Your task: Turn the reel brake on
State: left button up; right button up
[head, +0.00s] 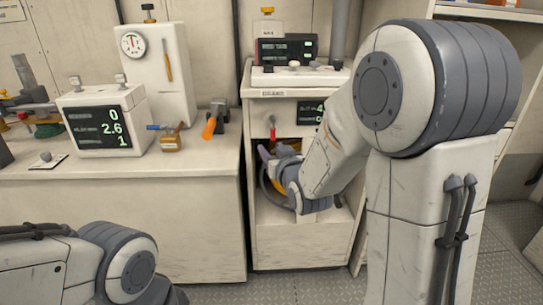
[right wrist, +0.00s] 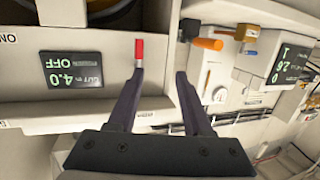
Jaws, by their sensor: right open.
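A small red-tipped lever (head: 272,128) stands out from the front of the white cabinet (head: 300,247), above its open recess; it is likely the reel brake. In the right wrist view the red lever (right wrist: 138,50) shows just ahead of the left-hand fingertip. My right gripper (right wrist: 160,72) is open and empty, its fingers apart; no grasp on the lever shows. In the head view the right gripper (head: 267,153) is just below the lever, at the recess. The cabinet's display (right wrist: 71,69), upside down in the wrist view, reads 4.0 and OFF. My left gripper is out of the frame.
An orange round part (head: 275,185) and dark tubing sit in the recess behind my right wrist. A counter (head: 205,165) on the left carries a display box (head: 104,120), an orange-handled fitting (head: 210,127) and a gauge panel (head: 158,75). Metal floor shows at the right.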

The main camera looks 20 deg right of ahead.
aim_at(274, 130)
jog(key=shift+m+t+h, duration=0.3)
jog(key=shift+t+h, duration=0.4)
jog(key=shift+t, duration=0.1)
jog(key=w+d, duration=0.1)
jog(key=w, duration=0.2)
jog(key=w+d+b, duration=0.1)
jog(key=w+d, duration=0.1)
jog(key=w, duration=0.2)
jog(key=w+d, duration=0.1)
jog(key=w, duration=0.3)
jog(key=shift+d+f+b, duration=0.15)
jog(key=shift+b, duration=0.2)
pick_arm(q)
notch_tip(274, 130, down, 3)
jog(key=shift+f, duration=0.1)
pick_arm(e)
grip_shut()
